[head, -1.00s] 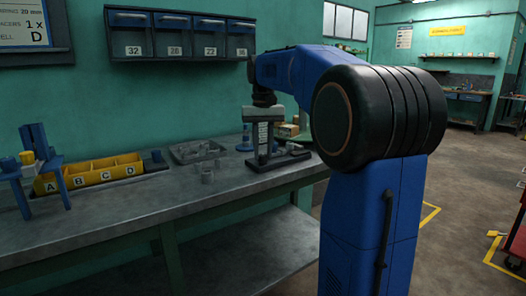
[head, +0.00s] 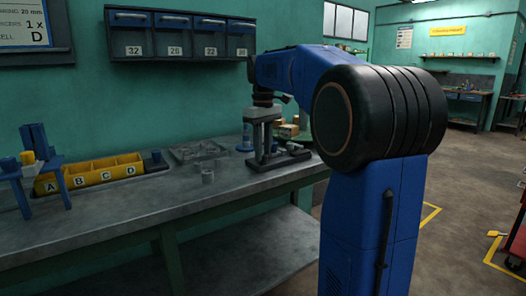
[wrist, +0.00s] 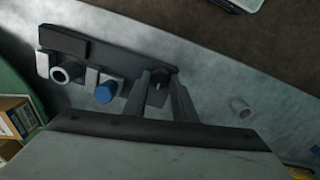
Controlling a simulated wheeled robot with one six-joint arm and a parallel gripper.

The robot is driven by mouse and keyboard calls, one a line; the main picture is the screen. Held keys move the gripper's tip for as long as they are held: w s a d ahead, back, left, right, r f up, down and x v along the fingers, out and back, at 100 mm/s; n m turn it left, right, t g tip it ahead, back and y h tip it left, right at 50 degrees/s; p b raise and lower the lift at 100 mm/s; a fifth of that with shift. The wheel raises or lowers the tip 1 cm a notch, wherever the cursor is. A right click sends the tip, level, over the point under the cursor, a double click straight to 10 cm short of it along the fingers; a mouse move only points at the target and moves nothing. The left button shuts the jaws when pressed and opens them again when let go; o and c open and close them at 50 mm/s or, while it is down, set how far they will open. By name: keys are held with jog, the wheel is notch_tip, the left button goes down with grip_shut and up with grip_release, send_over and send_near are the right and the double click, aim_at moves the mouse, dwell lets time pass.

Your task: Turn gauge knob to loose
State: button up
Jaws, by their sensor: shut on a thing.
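The gauge has a dark flat base (head: 285,160) on the workbench, below my gripper. In the wrist view its base (wrist: 85,48) runs left of my fingers and carries a blue round part (wrist: 106,92), a pale hollow cylinder (wrist: 64,72) and small light blocks. My gripper (head: 263,155) points down at the left end of the gauge. In the wrist view its two fingers (wrist: 160,92) are shut on a small dark round knob (wrist: 158,88), partly hidden between them. I cannot read any loose or tight mark on it.
A grey ring-shaped part (head: 207,177) stands alone on the bench (head: 190,205). A grey tray (head: 198,150) lies behind it, and a yellow bin row (head: 95,172) with letters stands at left. Small boxes (head: 288,130) are behind the gauge. The front of the bench is clear.

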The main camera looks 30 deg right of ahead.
dwell(0.4)
jog(key=o, duration=1)
jog(key=shift+o, duration=0.2)
jog(key=shift+r, duration=0.1)
notch_tip(320, 180, up, 17)
jog(key=shift+r, duration=0.1)
